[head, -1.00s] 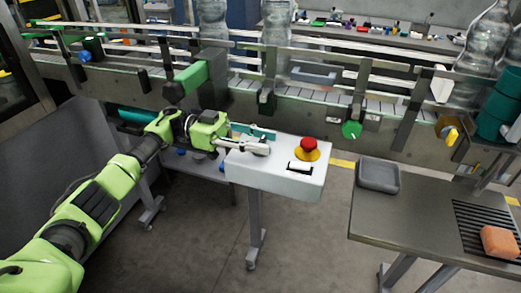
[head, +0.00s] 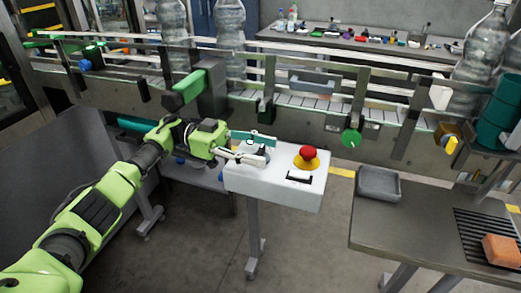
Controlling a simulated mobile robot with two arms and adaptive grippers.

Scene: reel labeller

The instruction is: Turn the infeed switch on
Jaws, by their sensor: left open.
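A white control box (head: 250,181) on a stand is at the middle. It carries a red mushroom button on a yellow base (head: 307,157) and a small black-and-white switch or label (head: 299,177). A grey rotary knob, probably the infeed switch (head: 258,154), is at the box's left end, partly hidden by my gripper. My left gripper (head: 262,149) is open, its fingers reaching from the left over that end, around or just beside the knob. I cannot tell whether they touch it or which way it points. My right gripper is out of view.
Behind the box runs a conveyor (head: 300,101) with rails, clear bottles (head: 229,24), a green round knob (head: 351,138) and a yellow knob (head: 451,145). At right, a metal table (head: 415,225) holds a grey tray (head: 379,184) and an orange block (head: 501,249).

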